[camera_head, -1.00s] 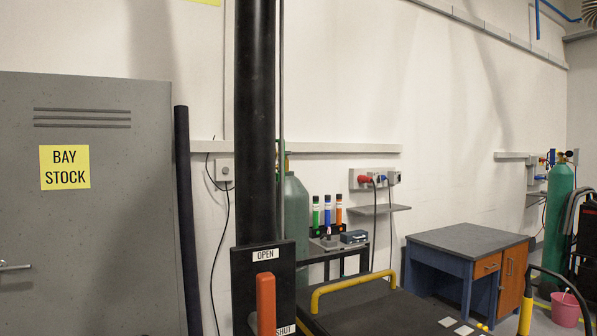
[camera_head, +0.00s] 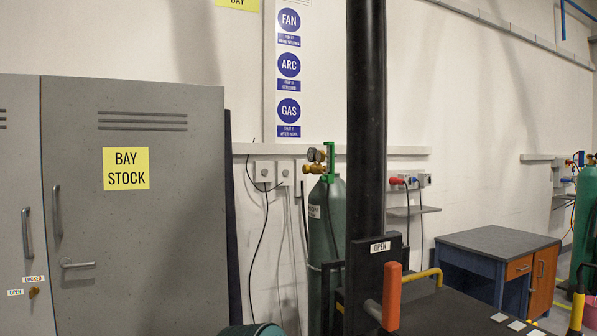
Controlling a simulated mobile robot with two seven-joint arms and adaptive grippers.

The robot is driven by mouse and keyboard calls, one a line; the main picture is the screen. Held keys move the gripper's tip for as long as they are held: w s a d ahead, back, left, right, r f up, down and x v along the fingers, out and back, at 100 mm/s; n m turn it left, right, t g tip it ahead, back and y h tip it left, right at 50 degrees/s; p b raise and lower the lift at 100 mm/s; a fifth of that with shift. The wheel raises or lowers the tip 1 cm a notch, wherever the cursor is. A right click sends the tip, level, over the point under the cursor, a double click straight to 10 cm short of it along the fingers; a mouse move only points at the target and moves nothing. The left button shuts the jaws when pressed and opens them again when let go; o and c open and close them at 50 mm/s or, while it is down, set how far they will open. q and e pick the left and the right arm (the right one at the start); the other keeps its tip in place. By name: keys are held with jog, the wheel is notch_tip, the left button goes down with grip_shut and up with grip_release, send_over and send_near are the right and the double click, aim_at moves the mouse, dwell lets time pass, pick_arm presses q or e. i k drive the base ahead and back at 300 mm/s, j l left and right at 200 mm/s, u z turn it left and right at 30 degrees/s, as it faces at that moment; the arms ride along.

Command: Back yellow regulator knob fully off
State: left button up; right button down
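A brass-coloured regulator (camera_head: 318,158) sits on top of a green gas cylinder (camera_head: 328,235) against the back wall, left of a thick black post. A green upright part stands beside the regulator. The regulator is small in the view, and I cannot pick out a yellow knob on it. A second green cylinder (camera_head: 584,215) stands at the far right edge, with small fittings near its top. Neither of my grippers is in view.
The black post (camera_head: 366,120) bears a plate marked OPEN and an orange lever (camera_head: 391,297). A grey cabinet (camera_head: 150,230) marked BAY STOCK fills the left. A blue bench (camera_head: 497,242) with orange doors stands right. A dark green rounded thing (camera_head: 250,330) shows at the bottom edge.

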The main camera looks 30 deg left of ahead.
aim_at(306, 169)
jog(key=j+u, duration=0.1)
jog(key=j, duration=0.55)
jog(key=i+j, duration=0.1)
jog(key=j, duration=0.55)
jog(key=j+u, duration=0.15)
jog(key=j, duration=0.55)
